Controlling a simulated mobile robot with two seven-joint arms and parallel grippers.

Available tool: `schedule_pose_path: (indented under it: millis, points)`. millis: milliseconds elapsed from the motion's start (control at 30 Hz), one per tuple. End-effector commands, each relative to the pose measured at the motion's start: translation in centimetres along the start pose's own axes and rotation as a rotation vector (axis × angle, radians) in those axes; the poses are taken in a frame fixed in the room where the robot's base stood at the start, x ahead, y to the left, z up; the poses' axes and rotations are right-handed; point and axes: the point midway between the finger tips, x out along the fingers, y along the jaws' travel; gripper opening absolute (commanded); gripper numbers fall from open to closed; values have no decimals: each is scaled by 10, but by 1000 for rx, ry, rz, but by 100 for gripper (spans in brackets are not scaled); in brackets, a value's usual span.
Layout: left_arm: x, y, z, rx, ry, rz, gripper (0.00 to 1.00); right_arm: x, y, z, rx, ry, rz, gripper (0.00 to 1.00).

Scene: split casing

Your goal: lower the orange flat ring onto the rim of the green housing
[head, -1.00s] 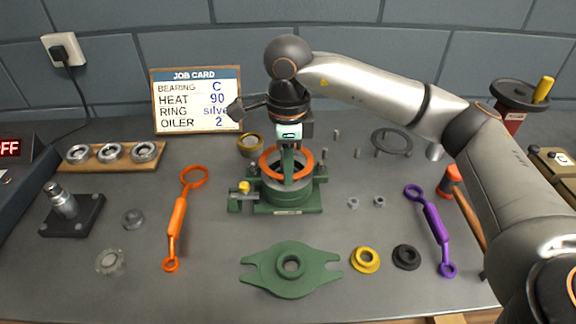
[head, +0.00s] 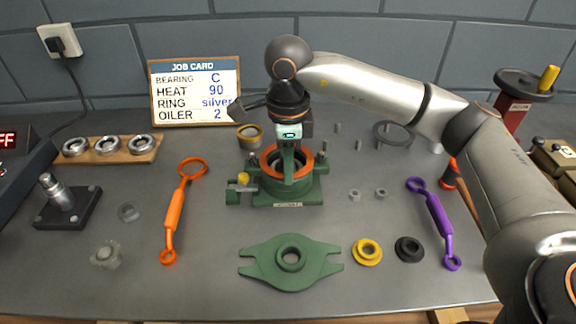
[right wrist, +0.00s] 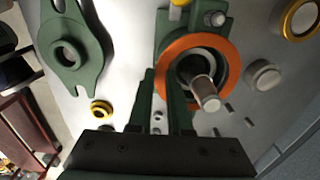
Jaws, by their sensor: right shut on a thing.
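The orange flat ring (head: 306,169) lies level over the round opening of the green housing (head: 290,198), mid-table in the head view. In the right wrist view the ring (right wrist: 231,66) surrounds the opening, with a silver shaft inside it. My right gripper (head: 287,165) points down at the ring, and its green fingers (right wrist: 162,85) are shut on the ring's edge. The ring looks close to the rim, roughly centred; I cannot tell whether it touches. The fingers and ring hide part of the rim. My left gripper is not in view.
A green cover (head: 316,265) lies in front of the housing, beside a yellow collar (head: 367,251) and a black one (head: 408,249). An orange tool (head: 175,215) lies left, a purple one (head: 435,221) right. A brass-coloured ring (head: 249,142) stands close behind the housing.

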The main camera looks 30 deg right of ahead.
Motion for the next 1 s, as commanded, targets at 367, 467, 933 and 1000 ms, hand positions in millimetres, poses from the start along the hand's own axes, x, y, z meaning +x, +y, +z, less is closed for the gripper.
schedule_pose_path:
  millis: [367, 467, 933, 1000]
  points:
    - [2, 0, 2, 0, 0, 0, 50, 3, 0, 0, 0, 0, 0, 0]
    - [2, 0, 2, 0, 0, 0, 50, 2, 0, 0, 0, 0, 0, 25]
    - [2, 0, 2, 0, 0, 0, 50, 2, 0, 0, 0, 0, 0, 52]
    - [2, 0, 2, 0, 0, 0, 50, 2, 0, 0, 0, 0, 0, 52]
